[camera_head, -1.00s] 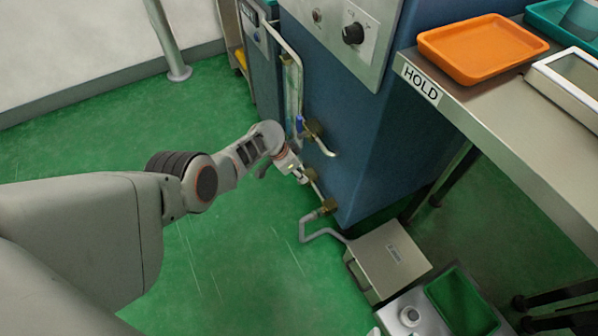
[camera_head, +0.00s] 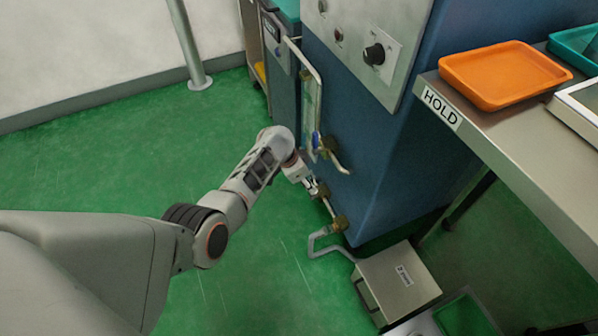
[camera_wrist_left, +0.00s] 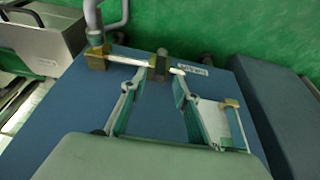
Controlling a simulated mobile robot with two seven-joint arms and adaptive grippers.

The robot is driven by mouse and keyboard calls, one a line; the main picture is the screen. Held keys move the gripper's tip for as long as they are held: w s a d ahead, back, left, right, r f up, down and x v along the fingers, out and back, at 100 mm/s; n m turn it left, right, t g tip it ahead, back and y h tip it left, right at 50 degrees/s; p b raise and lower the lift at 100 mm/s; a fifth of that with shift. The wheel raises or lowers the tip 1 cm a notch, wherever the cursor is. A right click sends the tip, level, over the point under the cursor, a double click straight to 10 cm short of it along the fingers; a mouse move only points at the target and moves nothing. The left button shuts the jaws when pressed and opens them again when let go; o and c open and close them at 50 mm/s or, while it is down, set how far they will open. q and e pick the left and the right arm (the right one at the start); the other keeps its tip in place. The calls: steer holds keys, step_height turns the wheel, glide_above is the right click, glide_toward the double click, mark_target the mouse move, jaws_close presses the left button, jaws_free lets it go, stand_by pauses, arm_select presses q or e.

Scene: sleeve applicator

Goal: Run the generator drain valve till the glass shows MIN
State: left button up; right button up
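The generator is a blue cabinet (camera_head: 385,150) with a sight glass (camera_head: 311,100) in a pale frame on its left side. The level in the glass is too small to read. A blue-handled brass valve (camera_head: 327,146) sits at the glass's lower end. Below it is the drain valve (camera_head: 320,189) on a short pipe. My left gripper (camera_head: 308,183) is at this valve. In the left wrist view its fingers (camera_wrist_left: 155,88) are apart, with the dark valve part (camera_wrist_left: 160,66) at or just beyond the tips. Contact cannot be told. My right gripper is out of view.
The pipe runs to a brass fitting (camera_head: 340,224), then a bent grey pipe (camera_head: 318,240) leads toward a metal box (camera_head: 398,283) on the floor. A bench (camera_head: 500,145) marked HOLD with an orange tray (camera_head: 505,75) stands right. Green floor at left is clear.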

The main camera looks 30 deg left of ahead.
arm_select(q)
steer(key=v, duration=0.8)
stand_by(0.4)
